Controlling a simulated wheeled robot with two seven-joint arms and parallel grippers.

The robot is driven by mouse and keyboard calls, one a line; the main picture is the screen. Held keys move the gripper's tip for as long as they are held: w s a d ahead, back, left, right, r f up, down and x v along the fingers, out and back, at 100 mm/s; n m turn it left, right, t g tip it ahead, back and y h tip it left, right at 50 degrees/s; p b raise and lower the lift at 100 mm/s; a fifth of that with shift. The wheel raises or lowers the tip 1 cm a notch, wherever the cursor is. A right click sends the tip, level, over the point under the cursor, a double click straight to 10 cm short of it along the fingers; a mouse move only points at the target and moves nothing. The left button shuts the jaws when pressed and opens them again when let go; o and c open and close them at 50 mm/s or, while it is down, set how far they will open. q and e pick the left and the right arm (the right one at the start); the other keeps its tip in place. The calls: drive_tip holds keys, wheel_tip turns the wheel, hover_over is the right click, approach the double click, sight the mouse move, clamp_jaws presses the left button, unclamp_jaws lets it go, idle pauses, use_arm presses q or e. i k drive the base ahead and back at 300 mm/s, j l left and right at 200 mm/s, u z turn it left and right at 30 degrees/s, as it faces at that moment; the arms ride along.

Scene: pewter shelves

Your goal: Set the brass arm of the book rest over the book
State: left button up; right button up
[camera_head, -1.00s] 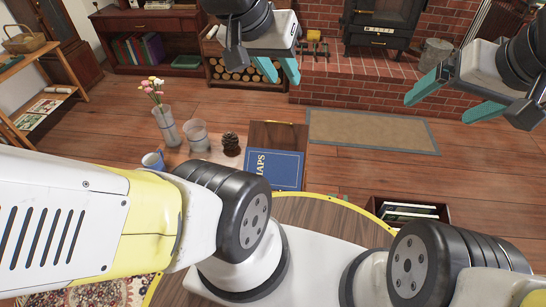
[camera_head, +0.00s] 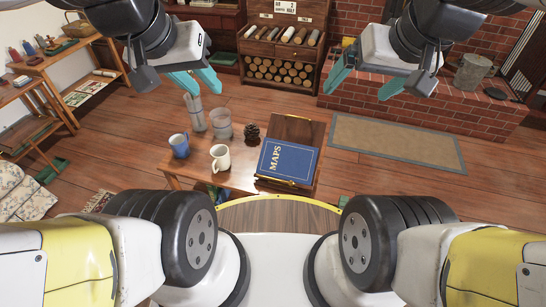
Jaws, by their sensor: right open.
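The blue book marked MAPS (camera_head: 289,163) lies on the wooden book rest (camera_head: 301,131) at the right of the low table. A thin brass strip (camera_head: 286,182) runs along the front edge by the book, and a small brass piece (camera_head: 298,117) shows at the back edge. I cannot tell which is the arm. My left gripper (camera_head: 205,93) is open and empty, above and left of the rest in the picture. My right gripper (camera_head: 353,95) is open and empty, above and right of it. Neither touches the book or rest.
On the low table (camera_head: 240,180) left of the rest stand a white mug (camera_head: 220,158), a blue mug (camera_head: 179,145), glass vessels (camera_head: 221,124) and a pine cone (camera_head: 252,132). A log rack (camera_head: 280,72) and brick hearth (camera_head: 400,110) stand behind. A mat (camera_head: 395,142) lies right.

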sight(291, 183)
drive_tip(key=k+j, duration=0.85)
drive_tip(key=k+l+u, duration=0.05)
drive_tip(key=k, duration=0.05)
